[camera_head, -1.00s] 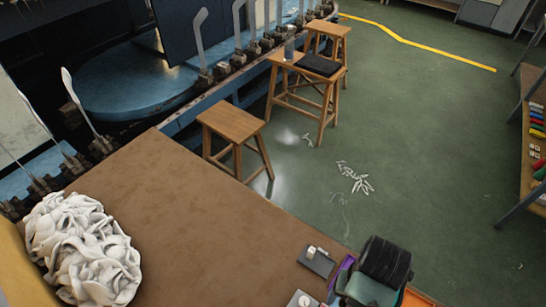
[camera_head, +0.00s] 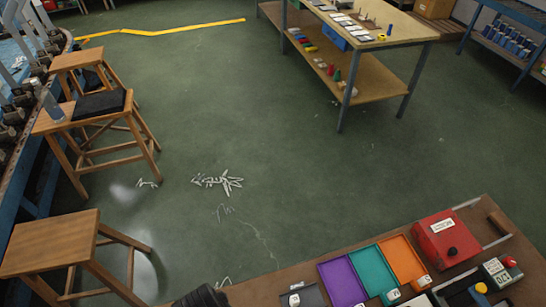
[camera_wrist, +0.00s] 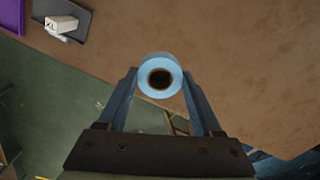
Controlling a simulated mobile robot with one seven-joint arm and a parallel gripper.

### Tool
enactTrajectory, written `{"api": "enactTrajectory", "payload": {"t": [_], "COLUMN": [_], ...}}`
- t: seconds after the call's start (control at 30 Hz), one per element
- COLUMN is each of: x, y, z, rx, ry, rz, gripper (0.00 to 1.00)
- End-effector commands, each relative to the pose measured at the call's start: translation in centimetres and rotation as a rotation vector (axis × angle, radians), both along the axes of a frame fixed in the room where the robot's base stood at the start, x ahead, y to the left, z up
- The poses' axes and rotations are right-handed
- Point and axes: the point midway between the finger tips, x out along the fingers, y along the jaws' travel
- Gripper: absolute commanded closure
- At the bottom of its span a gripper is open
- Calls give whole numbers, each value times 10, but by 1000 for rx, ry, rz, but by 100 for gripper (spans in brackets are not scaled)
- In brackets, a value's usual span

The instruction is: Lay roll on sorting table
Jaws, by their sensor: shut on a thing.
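My gripper (camera_wrist: 160,84) is shut on a pale blue roll (camera_wrist: 158,61) with a dark hollow core, seen end-on in the wrist view. The fingers press it from both sides, above the edge of a brown bench. A wooden-topped table (camera_head: 411,31) with metal legs and a lower shelf stands across the floor at the top of the head view. It may be the sorting table, and cards and small items lie on it. The roll cannot be made out in the head view.
The near bench holds a purple tray (camera_head: 341,283), a teal tray (camera_head: 371,270), an orange tray (camera_head: 402,259) and a red box (camera_head: 447,238). Wooden stools (camera_head: 56,241) stand at left. White scraps (camera_head: 218,182) lie on the green floor, which is otherwise open toward the far table.

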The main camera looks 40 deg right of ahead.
Motion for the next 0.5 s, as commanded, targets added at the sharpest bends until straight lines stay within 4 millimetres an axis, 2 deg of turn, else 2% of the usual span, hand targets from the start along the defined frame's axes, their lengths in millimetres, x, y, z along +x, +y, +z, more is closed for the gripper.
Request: {"api": "enactTrajectory", "payload": {"t": [0.1,0.27,0.37,0.5], "x": [-7,-8,-8,-8], "y": [5,5,5,6], "z": [-4,-5,-17,-43], "rx": [-1,-1,0,0], "ry": [-3,-2,1,2], "rz": [14,13,13,14], "gripper": [87,87,87,87]}}
